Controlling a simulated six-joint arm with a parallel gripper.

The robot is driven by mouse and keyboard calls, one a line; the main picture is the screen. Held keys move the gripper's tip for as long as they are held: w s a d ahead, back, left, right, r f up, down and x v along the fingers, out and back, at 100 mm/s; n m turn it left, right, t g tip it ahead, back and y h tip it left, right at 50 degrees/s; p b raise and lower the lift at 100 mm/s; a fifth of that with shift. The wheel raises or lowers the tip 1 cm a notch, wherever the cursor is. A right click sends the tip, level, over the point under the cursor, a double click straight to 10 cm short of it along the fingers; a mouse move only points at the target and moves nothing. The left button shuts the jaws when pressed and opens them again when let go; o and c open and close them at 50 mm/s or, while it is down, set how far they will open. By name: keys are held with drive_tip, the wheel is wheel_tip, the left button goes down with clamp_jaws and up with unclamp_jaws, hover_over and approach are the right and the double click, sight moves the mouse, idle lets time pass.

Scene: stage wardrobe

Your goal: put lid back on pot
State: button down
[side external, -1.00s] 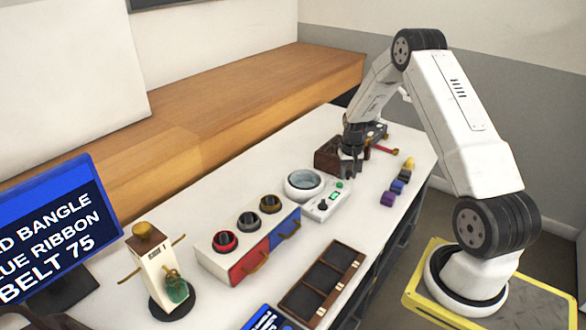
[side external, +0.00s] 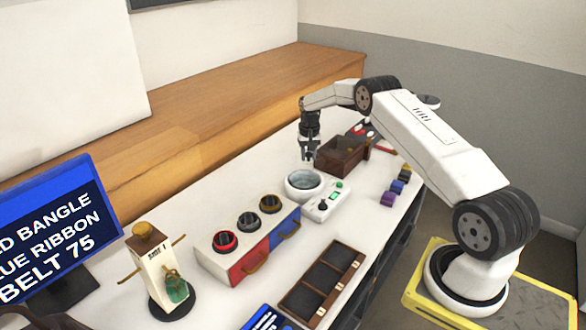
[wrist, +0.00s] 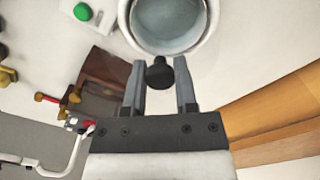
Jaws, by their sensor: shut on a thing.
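The pot (side external: 304,194) is a round white vessel with a pale blue-grey inside, standing on the table. Its open top shows at the upper edge of the wrist view (wrist: 128,30). My gripper (side external: 308,156) is above the table, just behind and above the pot. In the wrist view my gripper (wrist: 159,78) has its fingers either side of a black knob (wrist: 159,73), which I take as the lid's handle, and is shut on it. The rest of the lid does not show clearly. The knob appears beside the pot's rim in that view.
A white control panel (side external: 322,206) with a green button adjoins the pot. A brown box (side external: 342,153) stands to the right. A drawer block (side external: 248,250) with several coloured rings is at front left. Several small coloured blocks (side external: 397,186) lie right. A wooden ledge (side external: 230,105) runs behind.

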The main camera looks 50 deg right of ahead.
drive_tip(key=shift+w+a+r, duration=0.15)
drive_tip(key=shift+w+a, duration=0.05)
drive_tip(key=shift+w, duration=0.35)
drive_tip(key=shift+f, duration=0.25)
drive_tip(key=shift+f, duration=2.95)
drive_tip(key=shift+f, duration=0.2)
idle(0.5)
unclamp_jaws()
drive_tip(key=shift+r, duration=0.25)
drive_tip(key=shift+r, duration=3.25)
